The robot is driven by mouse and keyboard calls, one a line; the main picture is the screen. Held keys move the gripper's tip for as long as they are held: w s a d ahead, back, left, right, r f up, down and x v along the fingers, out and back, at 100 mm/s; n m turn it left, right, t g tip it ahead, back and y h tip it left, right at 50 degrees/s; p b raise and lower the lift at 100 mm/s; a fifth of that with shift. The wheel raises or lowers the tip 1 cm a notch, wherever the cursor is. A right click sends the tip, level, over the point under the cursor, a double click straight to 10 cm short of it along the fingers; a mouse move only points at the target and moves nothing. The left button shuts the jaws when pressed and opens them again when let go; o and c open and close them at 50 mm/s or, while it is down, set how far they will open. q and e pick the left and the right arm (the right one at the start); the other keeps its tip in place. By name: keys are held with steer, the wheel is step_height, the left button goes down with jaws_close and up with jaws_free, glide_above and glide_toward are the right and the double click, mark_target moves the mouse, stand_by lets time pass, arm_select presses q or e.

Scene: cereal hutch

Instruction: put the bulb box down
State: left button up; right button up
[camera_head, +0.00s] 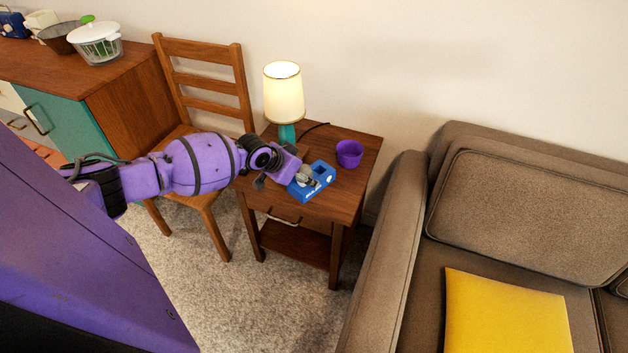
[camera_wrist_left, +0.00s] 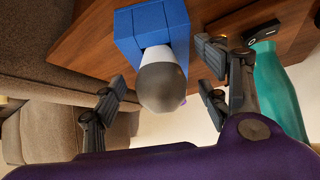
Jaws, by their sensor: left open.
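The bulb box (camera_head: 318,185) is blue with a pale bulb in its open front. It rests on the wooden side table (camera_head: 366,153), near the table's front edge. My left gripper (camera_head: 297,180) is at the box's left end in the head view and partly covers it. In the left wrist view the blue box (camera_wrist_left: 152,22) and its grey-white bulb (camera_wrist_left: 162,82) lie between the spread fingers of my left gripper (camera_wrist_left: 162,85). Gaps show between the fingers and the bulb. My right gripper is not in view.
A lit lamp (camera_head: 284,92) with a teal base and a purple cup (camera_head: 349,153) stand on the table behind the box. A wooden chair (camera_head: 206,83) is at the left, and a brown sofa (camera_head: 537,207) at the right.

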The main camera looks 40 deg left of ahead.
arm_select(q)
steer(key=shift+w+f, duration=0.35)
steer(key=shift+f, duration=0.05)
steer(key=b+x, duration=0.1)
steer(key=x, duration=0.2)
steer(key=shift+w+f, duration=0.2)
steer(key=shift+f, duration=0.1)
steer(key=shift+w+f, duration=0.15)
steer(key=shift+w, duration=0.05)
steer(key=c, duration=1.1)
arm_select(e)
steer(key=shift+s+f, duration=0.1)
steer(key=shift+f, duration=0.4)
arm_select(q)
steer(key=shift+r, duration=0.2)
